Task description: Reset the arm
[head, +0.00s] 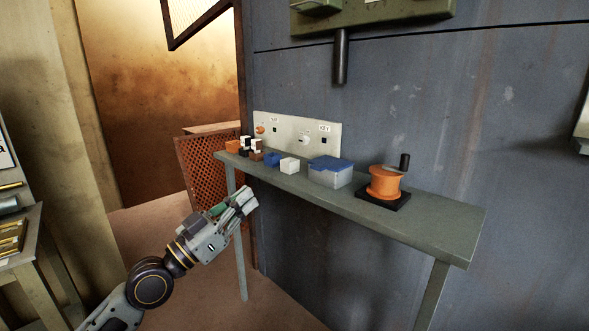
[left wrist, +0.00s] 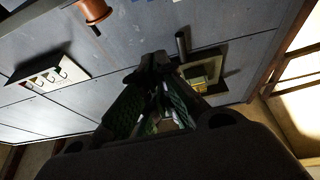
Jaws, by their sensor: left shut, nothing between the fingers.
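My left gripper (head: 246,198) is shut and empty. In the head view it is in the air in front of the left part of the narrow grey-green table (head: 425,212), with its fingers below the level of the small blocks on top. In the left wrist view its dark fingers (left wrist: 158,65) are together, with the panelled wall behind them. My right gripper is not in view.
On the table stand an orange spool with a crank (head: 384,183), a blue-lidded box (head: 330,172), a white block (head: 289,165) and several small blocks. A white panel (head: 300,133) leans behind them. A perforated rust-coloured panel (head: 208,172) stands left. The table's right end is clear.

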